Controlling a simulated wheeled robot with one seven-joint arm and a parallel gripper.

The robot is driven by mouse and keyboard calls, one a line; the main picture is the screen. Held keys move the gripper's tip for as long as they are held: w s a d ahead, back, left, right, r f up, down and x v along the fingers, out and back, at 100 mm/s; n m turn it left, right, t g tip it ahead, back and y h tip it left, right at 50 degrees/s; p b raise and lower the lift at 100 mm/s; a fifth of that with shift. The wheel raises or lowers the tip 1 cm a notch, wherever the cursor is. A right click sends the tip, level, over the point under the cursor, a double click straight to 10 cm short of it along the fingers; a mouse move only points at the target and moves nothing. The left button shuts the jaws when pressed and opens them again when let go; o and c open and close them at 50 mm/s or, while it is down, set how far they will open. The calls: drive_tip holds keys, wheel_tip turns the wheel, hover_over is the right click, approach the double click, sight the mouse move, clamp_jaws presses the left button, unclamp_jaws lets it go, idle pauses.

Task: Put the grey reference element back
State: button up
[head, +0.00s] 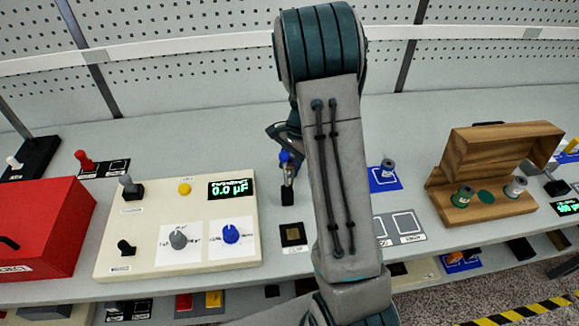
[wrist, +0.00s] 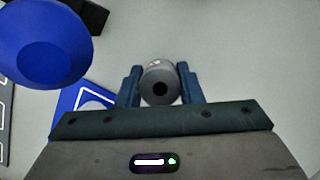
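In the wrist view my gripper (wrist: 159,98) has its two fingers closed on the sides of a round grey element (wrist: 159,70), seen end-on with a dark hole in its middle. In the head view my own arm hides most of the gripper, and I cannot make out the held element there. A blue mat (wrist: 84,98) with a white outline lies left of the held element in the wrist view. In the head view a blue mat (head: 377,187) right of my arm carries an upright grey spindle (head: 388,167).
A blue-topped post (head: 286,158) stands just left of my arm; a large blue round top (wrist: 48,42) is close in the wrist view. A cream tester panel (head: 150,225) reads 0.0 µF. A red box (head: 45,225) is left, an open wooden box (head: 490,205) with spools right.

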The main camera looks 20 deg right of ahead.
drive_tip(key=c, duration=0.4)
drive_tip(key=shift+r, duration=0.1)
drive_tip(key=shift+r, duration=0.55)
wheel_tip(320, 180, up, 3)
drive_tip(key=shift+w+f+b, duration=0.1)
drive_tip(key=shift+b, duration=0.35)
drive_tip(key=s+d+r, duration=0.2)
drive_tip(key=d, duration=0.1)
drive_tip(key=s+d+r+b, duration=0.1)
drive_tip(key=s+d+r, duration=0.3)
drive_tip(key=d, duration=0.1)
drive_tip(key=shift+s+d+r+b, duration=0.2)
drive_tip(key=shift+s+d+b, duration=0.15)
drive_tip(key=shift+s, duration=0.05)
drive_tip(key=shift+s+d+r, duration=0.25)
drive_tip(key=shift+d, duration=0.05)
